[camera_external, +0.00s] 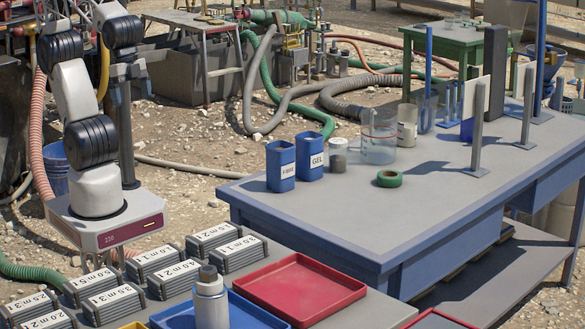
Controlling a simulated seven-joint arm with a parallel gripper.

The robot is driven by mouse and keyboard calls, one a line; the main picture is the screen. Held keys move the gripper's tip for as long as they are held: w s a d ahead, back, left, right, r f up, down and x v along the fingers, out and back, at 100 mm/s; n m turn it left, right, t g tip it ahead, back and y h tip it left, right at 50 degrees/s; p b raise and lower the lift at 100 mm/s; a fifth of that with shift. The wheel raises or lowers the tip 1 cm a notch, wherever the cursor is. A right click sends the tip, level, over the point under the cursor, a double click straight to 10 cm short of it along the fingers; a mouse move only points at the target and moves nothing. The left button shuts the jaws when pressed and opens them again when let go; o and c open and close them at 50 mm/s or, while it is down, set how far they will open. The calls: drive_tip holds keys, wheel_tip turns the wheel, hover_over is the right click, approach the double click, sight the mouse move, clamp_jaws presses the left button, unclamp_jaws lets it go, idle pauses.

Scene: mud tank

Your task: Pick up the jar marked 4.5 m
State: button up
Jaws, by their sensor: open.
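No label reading 4.5 m is legible in this view. A silvery bottle with a dark cap (210,300) stands in the near blue tray. Labelled dark cases at lower left carry metre marks, such as 4.0 m (174,278). My gripper (131,90) hangs at upper left, apart from all of these. It is open, small in view, and no held object shows.
Two blue FIBRE and GEL containers (295,162), a green tape ring (390,178) and a clear beaker (379,134) stand on the bench (330,210). Upright posts (477,130) stand at its right. A red tray (300,289) is empty. The bench's near right surface is clear.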

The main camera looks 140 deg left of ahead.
drive_tip(key=w+a+r+n+t+y, duration=0.1)
drive_tip(key=w+a+t+y, duration=0.2)
drive_tip(key=w+a, duration=1.1)
drive_tip(key=w+a+r+n+t+y, duration=0.1)
drive_tip(key=w+a+t+y, duration=0.15)
drive_tip(key=w+a, duration=1.1)
drive_tip(key=w+a+f+m+t+h, duration=0.1)
drive_tip(key=a+f+t, duration=0.15)
drive_tip(key=a, duration=0.85)
drive_tip(key=w+a+f+t, duration=0.1)
drive_tip(key=a+f, duration=0.2)
drive_tip(key=a, duration=0.7)
drive_tip(key=s+a+f+m+t+h, duration=0.1)
drive_tip(key=s+a+f, duration=0.15)
drive_tip(key=a, duration=0.25)
drive_tip(key=s+a+f+t+h, duration=0.1)
drive_tip(key=a+f, duration=0.3)
drive_tip(key=a, duration=0.1)
drive_tip(key=s+a+f+h, duration=0.2)
drive_tip(key=s+f, duration=0.9)
drive_tip(key=s, duration=0.2)
drive_tip(key=shift+s+a+f, duration=0.2)
drive_tip(key=shift+a, duration=0.05)
drive_tip(key=shift+w, duration=0.1)
